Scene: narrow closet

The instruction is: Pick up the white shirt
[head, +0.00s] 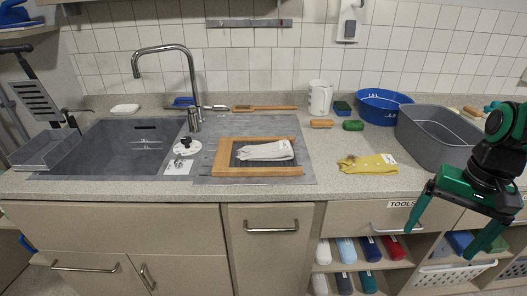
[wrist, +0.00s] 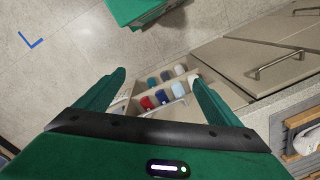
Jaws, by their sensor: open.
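The white shirt (head: 265,151) lies bunched on a dark board with a wooden frame (head: 258,171), on the counter right of the sink. In the wrist view, a white cloth that looks like the shirt (wrist: 306,140) shows at the right edge. My gripper (head: 438,244) is open and empty, fingers pointing down, in front of the counter at the right, well away from the shirt. In the wrist view its two fingers (wrist: 158,76) are spread apart above the floor and the open shelf.
A yellow cloth (head: 368,164), a grey tub (head: 440,133), a blue basin (head: 382,106) and a white jug (head: 319,97) stand right of the shirt. The sink (head: 115,148) and tall faucet (head: 192,85) are left. Rolled cloths (head: 346,251) fill a shelf below.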

